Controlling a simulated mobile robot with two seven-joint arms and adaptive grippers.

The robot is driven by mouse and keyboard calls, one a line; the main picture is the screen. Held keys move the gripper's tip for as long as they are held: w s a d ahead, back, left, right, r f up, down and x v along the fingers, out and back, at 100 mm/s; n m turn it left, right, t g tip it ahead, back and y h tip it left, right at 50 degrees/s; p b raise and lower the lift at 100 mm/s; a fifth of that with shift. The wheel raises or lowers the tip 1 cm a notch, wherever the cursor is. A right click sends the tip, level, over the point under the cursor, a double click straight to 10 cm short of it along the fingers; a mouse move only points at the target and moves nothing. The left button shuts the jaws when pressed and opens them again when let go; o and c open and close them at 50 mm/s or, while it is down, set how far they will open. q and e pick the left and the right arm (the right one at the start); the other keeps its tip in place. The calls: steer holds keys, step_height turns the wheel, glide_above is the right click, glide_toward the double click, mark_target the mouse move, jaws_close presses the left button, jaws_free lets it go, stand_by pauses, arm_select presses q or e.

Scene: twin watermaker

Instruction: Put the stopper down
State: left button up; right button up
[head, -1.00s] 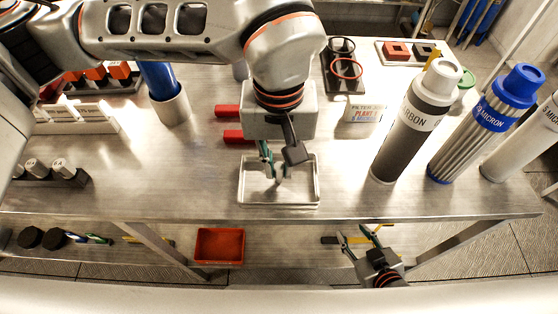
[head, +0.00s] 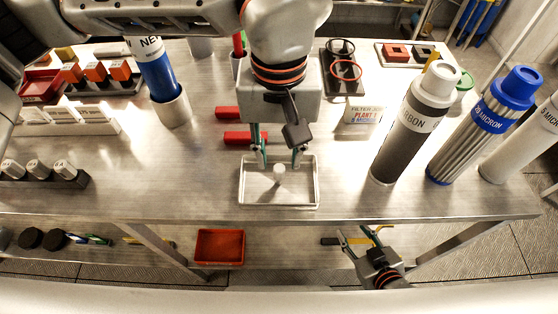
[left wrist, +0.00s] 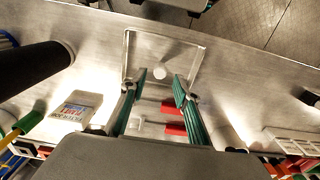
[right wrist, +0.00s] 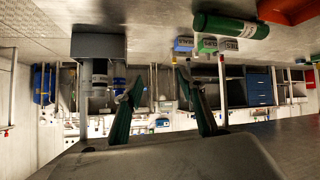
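The stopper (head: 280,174) is a small pale, whitish piece standing in the shallow metal tray (head: 244,196) at the front middle of the bench. In the left wrist view the stopper (left wrist: 160,73) shows as a pale round top inside the tray (left wrist: 199,60). My left gripper (head: 279,163) is open above the tray's back edge, its fingers apart with nothing between them; its fingertips (left wrist: 160,80) also show in the left wrist view. My right gripper (head: 360,236) is open and empty, low in front of the bench. Its open fingers (right wrist: 157,80) show in the right wrist view.
Red-handled tools (head: 236,138) lie just behind the tray. A small sign (head: 363,114) and a dark-bodied carbon cartridge (head: 404,143) stand to the right. A blue cartridge (head: 155,77) in a metal cup stands to the left. A red bin (head: 219,246) sits on the lower shelf.

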mark_target(279, 168)
arm_select(q)
step_height(279, 168, up, 8)
steer(key=shift+r, duration=0.15)
arm_select(e)
steer(key=shift+s+a+f, duration=0.1)
steer(key=shift+s+f, duration=0.15)
steer(key=shift+s, duration=0.4)
steer(key=shift+w+r, duration=0.25)
steer(key=shift+w, duration=0.05)
